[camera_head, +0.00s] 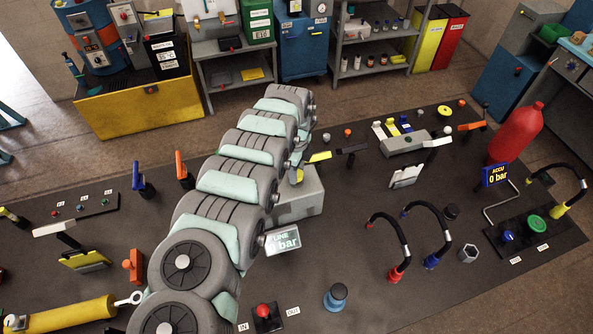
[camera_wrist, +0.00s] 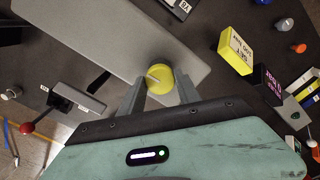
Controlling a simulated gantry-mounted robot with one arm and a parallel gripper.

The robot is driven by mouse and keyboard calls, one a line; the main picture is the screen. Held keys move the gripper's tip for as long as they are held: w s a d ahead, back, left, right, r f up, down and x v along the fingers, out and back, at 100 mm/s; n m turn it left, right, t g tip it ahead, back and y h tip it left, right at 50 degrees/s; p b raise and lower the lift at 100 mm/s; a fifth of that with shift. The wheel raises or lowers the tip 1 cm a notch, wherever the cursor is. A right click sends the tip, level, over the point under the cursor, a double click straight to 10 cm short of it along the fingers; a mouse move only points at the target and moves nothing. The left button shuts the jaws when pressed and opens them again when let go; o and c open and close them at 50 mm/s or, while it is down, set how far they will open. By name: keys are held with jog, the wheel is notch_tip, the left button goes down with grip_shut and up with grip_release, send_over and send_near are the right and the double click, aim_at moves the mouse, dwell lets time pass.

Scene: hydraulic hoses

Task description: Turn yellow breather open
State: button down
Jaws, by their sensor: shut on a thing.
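The yellow breather (camera_wrist: 160,76) is a round yellow knob on a long grey block (camera_wrist: 95,35) in the wrist view. My gripper (camera_wrist: 160,88) has one finger on either side of it and is shut on it. In the head view my arm crosses the middle, and a bit of the yellow breather (camera_head: 298,175) shows on the grey block (camera_head: 300,200) beside my gripper (camera_head: 299,158). Most of the fingers are hidden there.
A "LINE 0 bar" display (camera_head: 282,240) stands in front of the block. Red and blue hoses (camera_head: 432,235) stand to the right, with a red accumulator (camera_head: 516,132) beyond. The dark mat between is partly clear.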

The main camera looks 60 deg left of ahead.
jog(key=shift+m, duration=0.5)
jog(key=c, duration=0.9)
grip_release()
jog(key=shift+o, duration=0.2)
jog(key=shift+r, duration=0.1)
notch_tip(320, 180, up, 11)
jog(key=b, duration=0.1)
